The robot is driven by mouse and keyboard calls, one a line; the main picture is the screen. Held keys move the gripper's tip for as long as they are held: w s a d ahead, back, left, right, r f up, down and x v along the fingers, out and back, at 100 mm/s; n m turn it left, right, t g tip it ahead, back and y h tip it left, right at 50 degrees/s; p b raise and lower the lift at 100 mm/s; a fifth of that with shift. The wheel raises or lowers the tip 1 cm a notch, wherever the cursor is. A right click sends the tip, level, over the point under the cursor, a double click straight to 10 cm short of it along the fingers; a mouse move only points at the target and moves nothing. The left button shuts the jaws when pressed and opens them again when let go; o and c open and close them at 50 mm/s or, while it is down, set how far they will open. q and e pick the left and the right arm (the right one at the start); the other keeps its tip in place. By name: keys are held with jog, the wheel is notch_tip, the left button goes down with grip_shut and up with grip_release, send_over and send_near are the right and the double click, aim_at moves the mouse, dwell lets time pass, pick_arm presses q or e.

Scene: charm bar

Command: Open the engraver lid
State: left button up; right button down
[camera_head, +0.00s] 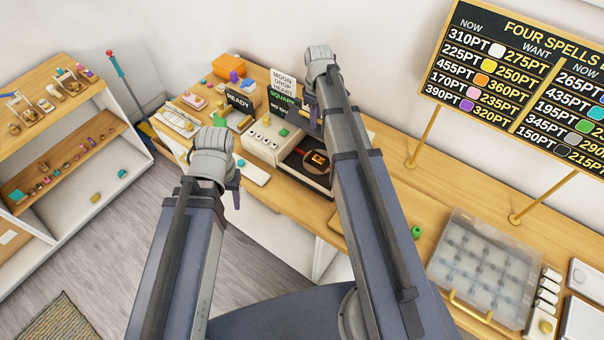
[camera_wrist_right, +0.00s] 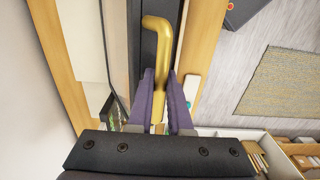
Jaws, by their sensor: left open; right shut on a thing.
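The engraver (camera_head: 268,143) is a cream machine on the wooden counter, with small knobs on its front. Its dark interior (camera_head: 296,161) shows, with a small orange-lit piece (camera_head: 318,158) inside. My right arm hides part of it, and I cannot tell the lid's exact angle. In the right wrist view, my right gripper (camera_wrist_right: 160,74) is shut on a gold handle (camera_wrist_right: 157,27), which lies in front of a dark panel (camera_wrist_right: 149,50). In the head view, the right gripper (camera_head: 308,112) is at the engraver's back. My left gripper (camera_head: 235,193) is open and empty, in front of the counter.
A clear compartment box (camera_head: 487,262) and a small green item (camera_head: 416,232) lie to the right. A shelf unit (camera_head: 70,215) stands left, with open floor between.

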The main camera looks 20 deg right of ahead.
jog(key=w+d+r+p, duration=0.2)
jog(key=shift+w+d, duration=0.15)
jog(key=shift+d, duration=0.25)
jog(key=shift+w+d+r, duration=0.1)
jog(key=shift+w+d, duration=0.1)
jog(key=shift+d, duration=0.05)
jog(key=w+d, duration=0.1)
jog(key=w+d+r+p, duration=0.1)
jog(key=d, duration=0.1)
jog(key=shift+w+d+r, duration=0.15)
jog(key=shift+w+d, duration=0.15)
jog(key=shift+w, duration=0.05)
